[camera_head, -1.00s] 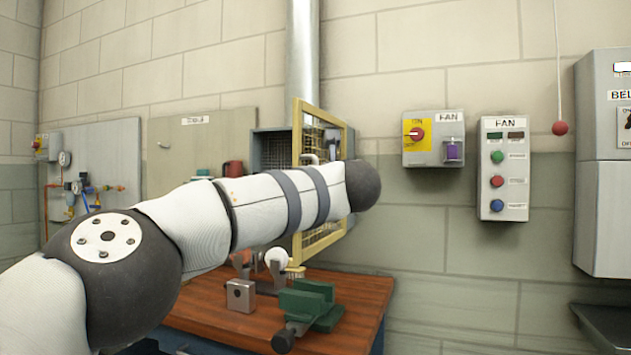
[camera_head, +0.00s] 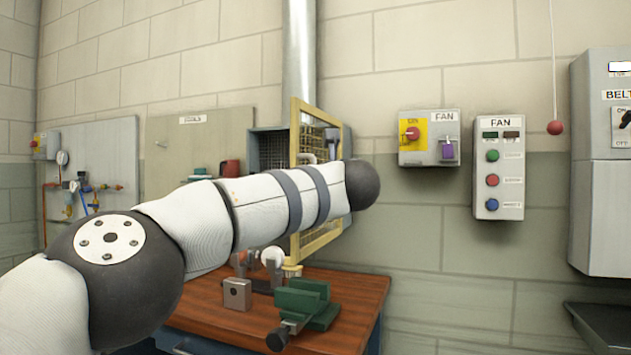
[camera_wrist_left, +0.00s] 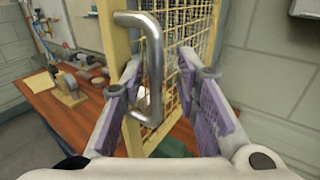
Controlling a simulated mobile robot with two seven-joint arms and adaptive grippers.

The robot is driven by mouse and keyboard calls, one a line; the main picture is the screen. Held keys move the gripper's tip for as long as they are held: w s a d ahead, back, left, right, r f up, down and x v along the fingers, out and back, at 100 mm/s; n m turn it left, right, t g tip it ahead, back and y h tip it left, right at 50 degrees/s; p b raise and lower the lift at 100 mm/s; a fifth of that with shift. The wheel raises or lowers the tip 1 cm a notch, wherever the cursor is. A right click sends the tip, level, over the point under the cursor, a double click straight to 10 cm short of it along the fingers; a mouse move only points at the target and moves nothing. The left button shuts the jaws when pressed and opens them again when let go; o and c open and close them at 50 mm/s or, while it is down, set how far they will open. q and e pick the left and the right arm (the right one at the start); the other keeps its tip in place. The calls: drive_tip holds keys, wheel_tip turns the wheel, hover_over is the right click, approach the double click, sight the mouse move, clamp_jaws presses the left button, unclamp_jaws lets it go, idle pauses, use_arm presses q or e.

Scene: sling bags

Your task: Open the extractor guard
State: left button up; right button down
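The extractor guard (camera_head: 299,125) is a yellow frame with wire mesh, standing out from the front of a grey extractor box (camera_head: 268,150). My left arm hides its middle part in the head view. In the left wrist view the guard's frame (camera_wrist_left: 114,40) is close, with a bent metal handle (camera_wrist_left: 154,70) on it. My left gripper (camera_wrist_left: 168,78) is open, its purple-padded fingers apart. The handle shows between them, nearer the left finger; I cannot tell whether they touch.
A wooden workbench (camera_head: 350,290) below holds a green vise (camera_head: 305,303) and a metal block (camera_head: 237,294). A fan switch box (camera_head: 429,138) and a fan button panel (camera_head: 499,167) are on the wall at right. A red ball (camera_head: 555,127) hangs on a cord.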

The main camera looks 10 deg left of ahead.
use_arm(q)
drive_tip(key=v, duration=1.2)
